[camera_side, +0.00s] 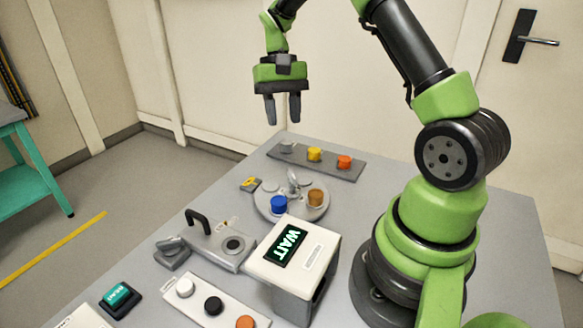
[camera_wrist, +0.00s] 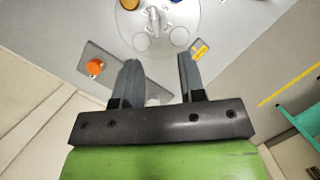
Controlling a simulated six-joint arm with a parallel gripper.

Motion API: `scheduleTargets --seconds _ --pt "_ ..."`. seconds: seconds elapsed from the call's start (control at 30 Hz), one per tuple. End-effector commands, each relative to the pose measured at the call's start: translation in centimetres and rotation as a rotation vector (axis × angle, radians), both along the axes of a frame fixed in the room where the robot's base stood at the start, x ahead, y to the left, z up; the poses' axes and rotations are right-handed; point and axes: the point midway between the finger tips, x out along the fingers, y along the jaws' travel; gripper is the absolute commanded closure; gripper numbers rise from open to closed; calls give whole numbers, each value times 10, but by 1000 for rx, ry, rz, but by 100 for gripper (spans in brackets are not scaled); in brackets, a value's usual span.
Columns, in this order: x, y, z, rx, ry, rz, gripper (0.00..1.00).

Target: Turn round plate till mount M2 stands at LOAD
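The round plate (camera_side: 262,200) lies flat on the table. It carries a blue cylinder (camera_side: 279,204) and a brown cylinder (camera_side: 315,197) on its near side, and a grey upright handle (camera_side: 292,182) at its middle. In the wrist view the plate (camera_wrist: 160,52) shows two empty round mounts (camera_wrist: 142,41) (camera_wrist: 179,36) on the side towards my gripper. A yellow tag (camera_side: 250,184) sits beside the plate; its text and any mount labels are too small to read. My gripper (camera_side: 283,110) is open and empty, fingers down, high above and behind the plate.
A grey strip (camera_side: 333,169) with grey, yellow and orange cylinders lies behind the plate. A box reading WAIT (camera_side: 287,244) stands close in front. A black-handled fixture (camera_side: 214,243) is front left, with a white strip (camera_side: 226,305) and a green-topped button (camera_side: 120,297) nearer.

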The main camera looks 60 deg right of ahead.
Motion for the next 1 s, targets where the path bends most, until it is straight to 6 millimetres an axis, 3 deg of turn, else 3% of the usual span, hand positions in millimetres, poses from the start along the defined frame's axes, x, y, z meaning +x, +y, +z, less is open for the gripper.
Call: scheduleTargets --seconds 0.23,0.7,1.0 --pt "-2 -10 -25 25 56 -24 63" --pt "-23 12 -95 26 56 -23 63" --pt "-28 17 -111 23 52 -25 63"
